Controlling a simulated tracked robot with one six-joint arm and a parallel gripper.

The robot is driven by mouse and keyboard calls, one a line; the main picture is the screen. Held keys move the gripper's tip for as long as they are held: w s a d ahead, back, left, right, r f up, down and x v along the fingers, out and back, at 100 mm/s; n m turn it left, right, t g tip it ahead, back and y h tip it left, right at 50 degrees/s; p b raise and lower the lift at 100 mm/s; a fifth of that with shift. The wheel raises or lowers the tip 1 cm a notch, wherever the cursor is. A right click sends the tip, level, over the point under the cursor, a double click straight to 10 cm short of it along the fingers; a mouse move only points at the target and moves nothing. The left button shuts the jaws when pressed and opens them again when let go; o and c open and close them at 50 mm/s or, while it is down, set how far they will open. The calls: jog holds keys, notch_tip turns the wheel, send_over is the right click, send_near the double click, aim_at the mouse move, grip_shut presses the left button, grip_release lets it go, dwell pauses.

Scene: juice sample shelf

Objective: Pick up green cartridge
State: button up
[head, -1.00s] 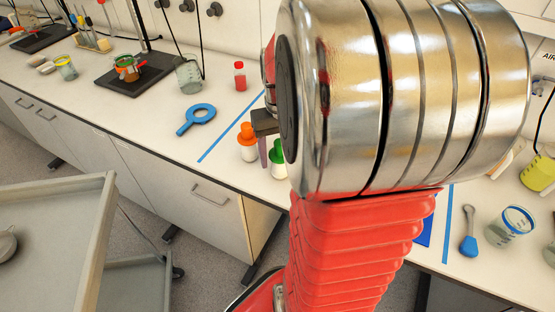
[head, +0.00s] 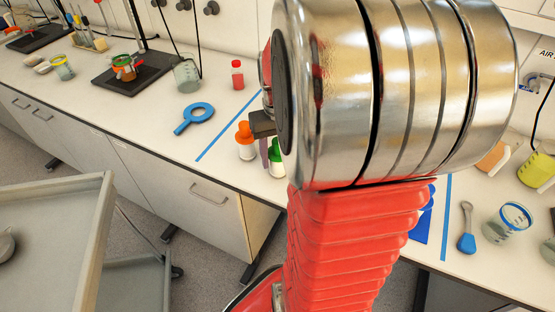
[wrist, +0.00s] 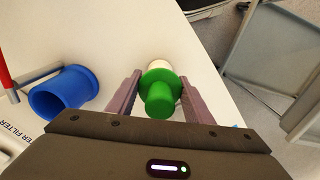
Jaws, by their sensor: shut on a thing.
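The green cartridge (head: 275,158) has a green top and a white lower part. In the head view it stands near the bench's front edge, partly hidden by my arm. In the wrist view the green cartridge (wrist: 160,96) sits between the two fingers of my gripper (wrist: 161,76), its green top towards the camera. My gripper is shut on it. In the head view a finger of my gripper (head: 264,150) shows between the green cartridge and an orange-topped one; the other finger is hidden. I cannot tell whether the cartridge is clear of the bench.
The orange-topped cartridge (head: 246,142) stands close on the left. A grey cart (head: 60,215) stands before the bench.

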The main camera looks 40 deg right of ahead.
jog(key=c, duration=0.4)
jog(key=shift+o, duration=0.2)
jog(key=shift+r, duration=0.15)
notch_tip(320, 180, up, 10)
jog(key=shift+f, duration=0.1)
dwell(0.9)
